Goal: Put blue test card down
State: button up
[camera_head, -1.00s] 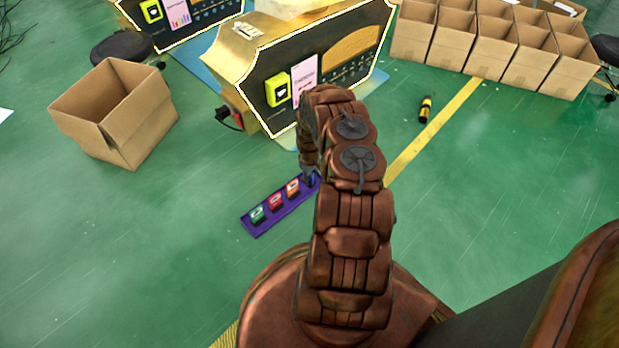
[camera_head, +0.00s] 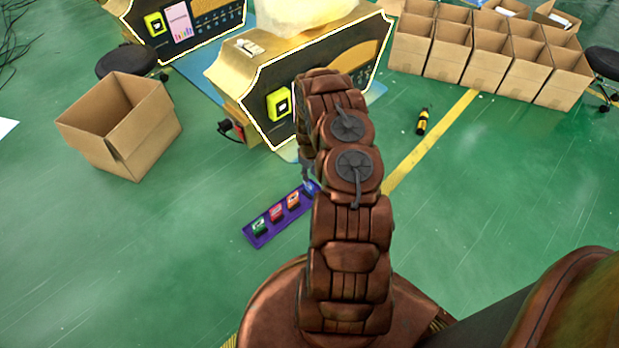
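A purple tray (camera_head: 265,236) lies on the green floor left of my arm. A green card (camera_head: 259,226), a red card (camera_head: 276,213) and an orange card (camera_head: 292,201) stand in a row in it. A small blue piece, likely the blue test card (camera_head: 311,187), shows at the tray's far right end, in line with the others. My gripper (camera_head: 307,178) points down right above that end. Its fingers are small and partly hidden by my arm, so I cannot tell whether they touch the blue card or how far they are apart.
An open cardboard box (camera_head: 125,130) is at the left. Several cardboard boxes (camera_head: 480,60) line the back right. A black-and-yellow bottle (camera_head: 422,121) stands on otherwise clear floor at right.

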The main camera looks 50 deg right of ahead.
jog(key=shift+r, duration=0.6)
jog(key=s+a+r+g, duration=0.1)
jog(key=s+a+r, duration=0.1)
jog(key=a+r, duration=0.7)
jog(key=s+a+r, duration=0.2)
jog(key=a+r, duration=0.2)
jog(key=r, duration=0.9)
jog(key=s+a+r+g, duration=0.1)
jog(key=s+a+r, duration=0.1)
jog(key=a+r, duration=0.7)
jog(key=s+a+r, duration=0.5)
jog(key=s, duration=0.3)
jog(key=s+a+r+g, duration=0.1)
jog(key=s+a+r, duration=0.4)
jog(key=s, duration=0.4)
jog(key=s+a+r, duration=0.5)
jog(key=s, duration=0.3)
jog(key=shift+s+a+g, duration=0.2)
jog(key=shift+a+g, duration=0.15)
jog(key=shift+g, duration=0.05)
